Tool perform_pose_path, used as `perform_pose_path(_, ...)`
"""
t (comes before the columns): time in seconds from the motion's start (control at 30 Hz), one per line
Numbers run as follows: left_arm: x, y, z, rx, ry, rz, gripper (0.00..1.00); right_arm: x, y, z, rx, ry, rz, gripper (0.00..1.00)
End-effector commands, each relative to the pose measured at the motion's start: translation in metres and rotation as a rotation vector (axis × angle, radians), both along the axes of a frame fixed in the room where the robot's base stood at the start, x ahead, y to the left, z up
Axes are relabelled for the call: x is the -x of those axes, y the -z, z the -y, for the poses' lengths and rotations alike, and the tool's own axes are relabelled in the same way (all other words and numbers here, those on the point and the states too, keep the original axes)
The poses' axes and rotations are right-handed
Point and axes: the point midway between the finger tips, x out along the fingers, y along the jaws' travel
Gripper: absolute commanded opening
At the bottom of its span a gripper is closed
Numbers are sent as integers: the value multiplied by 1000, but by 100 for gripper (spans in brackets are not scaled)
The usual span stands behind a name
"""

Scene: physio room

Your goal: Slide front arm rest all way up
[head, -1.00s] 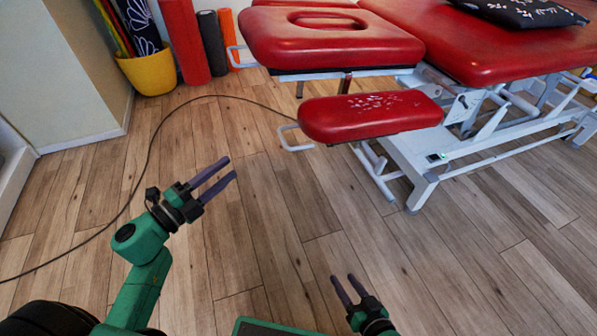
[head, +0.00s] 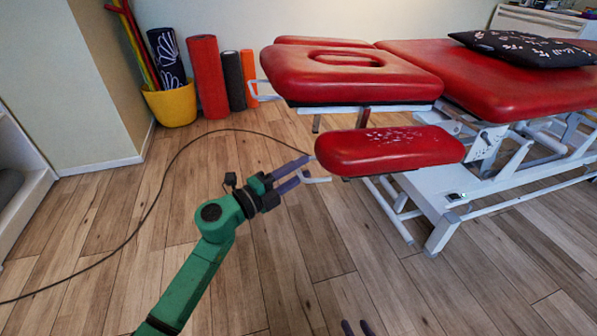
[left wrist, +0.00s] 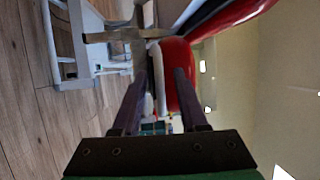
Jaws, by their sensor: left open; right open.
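The front arm rest is a red padded piece (head: 390,151) with a worn, flecked top. It hangs on the white frame below the level of the red head section (head: 350,75). A white loop handle (head: 318,180) sticks out from its left end. My left gripper (head: 306,169) is open at that handle, with its fingers pointing at the pad's left end. I cannot tell if they touch. In the left wrist view, a red pad (left wrist: 177,72) shows between and beyond the open fingers. My right gripper (head: 357,325) is open and empty at the bottom edge, mostly cut off.
The treatment table's white frame (head: 440,205) stands on the floor at the right. A black patterned pillow (head: 520,48) lies on top. A yellow bucket (head: 172,104) and upright rolls (head: 207,78) stand by the wall. A cable (head: 170,165) crosses the floor. The front floor is clear.

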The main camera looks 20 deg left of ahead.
Motion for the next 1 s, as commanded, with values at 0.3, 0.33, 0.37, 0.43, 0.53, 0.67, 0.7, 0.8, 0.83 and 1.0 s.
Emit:
perform_pose_path(0.3, 0, 0, 0, 1, 0, -1, 0, 0, 0, 0, -1, 1, 0, 50)
perform_pose_path(0.33, 0, 0, 0, 1, 0, -1, 0, 0, 0, 0, -1, 1, 0, 50)
perform_pose_path(0.37, 0, 0, 0, 1, 0, -1, 0, 0, 0, 0, -1, 1, 0, 50)
perform_pose_path(0.43, 1, 0, 0, 1, 0, -1, 0, 0, 0, 0, -1, 1, 0, 50)
perform_pose_path(0.53, 1, 0, 0, 1, 0, -1, 0, 0, 0, 0, -1, 1, 0, 50)
perform_pose_path(0.67, 1, 0, -1, 0, 0, -1, 0, 0, 0, 0, -1, 1, 0, 50)
perform_pose_path(0.7, 1, 1, -1, 0, 0, -1, 0, 0, 0, 0, -1, 1, 0, 50)
perform_pose_path(0.8, 1, 1, 0, 0, 0, -1, 0, 0, 0, 0, -1, 1, 0, 50)
perform_pose_path(0.83, 1, 1, 0, 0, 0, -1, 0, 0, 0, 0, -1, 1, 0, 50)
perform_pose_path(1.0, 1, 1, 0, 0, 0, -1, 0, 0, 0, 0, -1, 1, 0, 50)
